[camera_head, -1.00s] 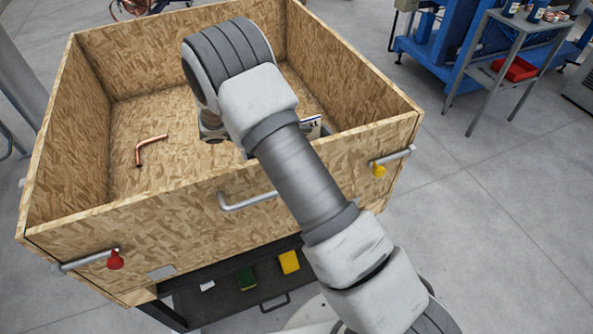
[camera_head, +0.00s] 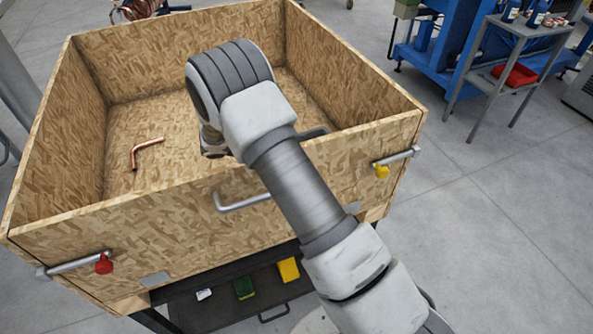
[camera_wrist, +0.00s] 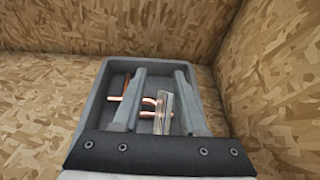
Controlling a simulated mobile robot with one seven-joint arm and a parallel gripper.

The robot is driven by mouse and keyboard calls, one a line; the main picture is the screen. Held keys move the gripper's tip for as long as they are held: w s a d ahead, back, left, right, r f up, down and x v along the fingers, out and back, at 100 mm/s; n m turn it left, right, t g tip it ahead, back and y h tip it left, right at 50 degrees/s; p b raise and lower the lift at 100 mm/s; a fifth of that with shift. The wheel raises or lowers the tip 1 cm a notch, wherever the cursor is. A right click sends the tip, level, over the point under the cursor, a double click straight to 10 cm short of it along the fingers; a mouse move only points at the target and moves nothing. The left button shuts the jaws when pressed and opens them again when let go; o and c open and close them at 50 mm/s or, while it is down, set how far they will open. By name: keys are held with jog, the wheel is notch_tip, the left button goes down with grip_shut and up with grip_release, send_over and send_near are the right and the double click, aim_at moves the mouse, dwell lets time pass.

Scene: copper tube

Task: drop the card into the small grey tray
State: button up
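My gripper (camera_wrist: 163,78) is open above the small grey tray (camera_wrist: 152,64) in the wrist view, with its two fingers apart. A pale, narrow card (camera_wrist: 164,112) shows between the fingers, nearer the right one and touching neither clearly; it looks nearly edge-on, at the tray. I cannot tell whether it rests or is still falling. Copper pieces (camera_wrist: 126,88) lie in the tray. In the head view my arm hides the gripper and card; a dark grey edge (camera_head: 314,134), probably the tray's, shows just right of my arm.
A high-walled chipboard crate (camera_head: 120,225) surrounds the tray. A bent copper tube (camera_head: 147,146) lies on its floor at left, with bare floor around it. Metal handles with a red knob (camera_head: 104,264) and a yellow knob (camera_head: 382,171) stick out from the near wall.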

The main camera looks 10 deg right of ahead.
jog(key=v, duration=1.7)
jog(key=shift+a+p, duration=0.2)
jog(key=shift+p, duration=0.15)
jog(key=shift+s+r, duration=0.1)
